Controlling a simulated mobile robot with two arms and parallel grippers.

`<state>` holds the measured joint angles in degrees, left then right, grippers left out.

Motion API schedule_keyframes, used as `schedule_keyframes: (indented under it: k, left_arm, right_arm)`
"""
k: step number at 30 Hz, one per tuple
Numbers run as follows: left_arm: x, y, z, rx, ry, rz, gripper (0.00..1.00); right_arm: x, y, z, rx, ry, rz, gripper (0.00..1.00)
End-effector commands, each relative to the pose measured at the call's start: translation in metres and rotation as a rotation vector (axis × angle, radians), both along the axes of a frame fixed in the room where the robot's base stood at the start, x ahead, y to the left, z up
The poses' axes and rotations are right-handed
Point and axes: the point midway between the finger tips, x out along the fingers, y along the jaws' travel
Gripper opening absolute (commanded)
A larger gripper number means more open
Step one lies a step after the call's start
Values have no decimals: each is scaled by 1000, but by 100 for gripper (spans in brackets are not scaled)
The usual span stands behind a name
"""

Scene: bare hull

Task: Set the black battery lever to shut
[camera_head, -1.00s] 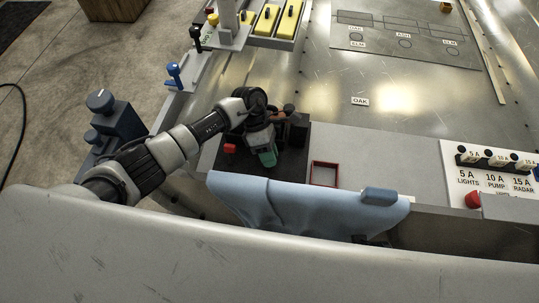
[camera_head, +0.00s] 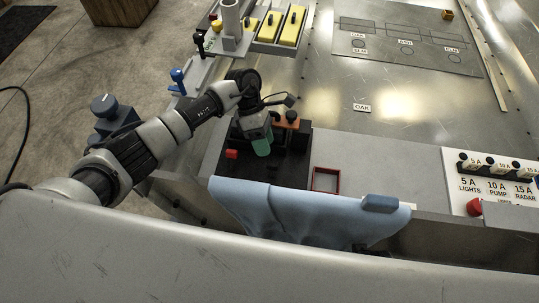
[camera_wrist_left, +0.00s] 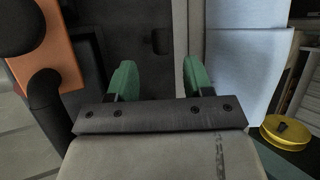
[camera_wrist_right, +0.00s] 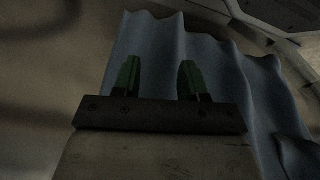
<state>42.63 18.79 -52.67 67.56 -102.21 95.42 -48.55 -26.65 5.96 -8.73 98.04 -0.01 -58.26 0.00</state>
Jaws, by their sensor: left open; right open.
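A black-handled lever (camera_head: 198,40) stands upright on the grey bracket at the upper left of the head view. I cannot read a battery label on it. My left gripper (camera_head: 262,147) hangs over a black panel, well to the lower right of that lever, with green fingertips. In the left wrist view the gripper (camera_wrist_left: 157,80) is open and empty, with an orange plate bearing a black knob (camera_wrist_left: 22,28) to its left. My right gripper (camera_wrist_right: 157,80) is open and empty in front of blue cloth, and is hidden in the head view.
A blue lever (camera_head: 178,80) stands near the black-handled one. Blue cloth (camera_head: 290,208) drapes over the front edge, beside a red square frame (camera_head: 326,180). The orange block (camera_head: 291,123) is close to my left gripper. The metal top around the OAK label (camera_head: 362,107) is clear.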

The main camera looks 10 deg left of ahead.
Motion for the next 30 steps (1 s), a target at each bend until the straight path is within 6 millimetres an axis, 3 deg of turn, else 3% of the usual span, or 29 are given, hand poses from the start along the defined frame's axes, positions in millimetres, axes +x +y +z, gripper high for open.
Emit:
schedule_keyframes:
  k: [7,18,21,25,30]
  left_arm:
    - [16,14,30,2,2,-1,51]
    - [19,17,36,0,3,0,51]
    - [19,17,37,-1,3,-1,45]
    - [19,17,49,-1,3,-1,45]
    - [19,17,73,-1,3,-1,45]
  right_arm:
    - [-1,0,-3,-1,6,0,43]
    - [0,0,-1,1,1,1,43]
    - [0,1,0,2,-3,1,43]
    - [-9,0,-13,0,14,2,43]
    - [-36,-4,-45,-4,45,8,43]
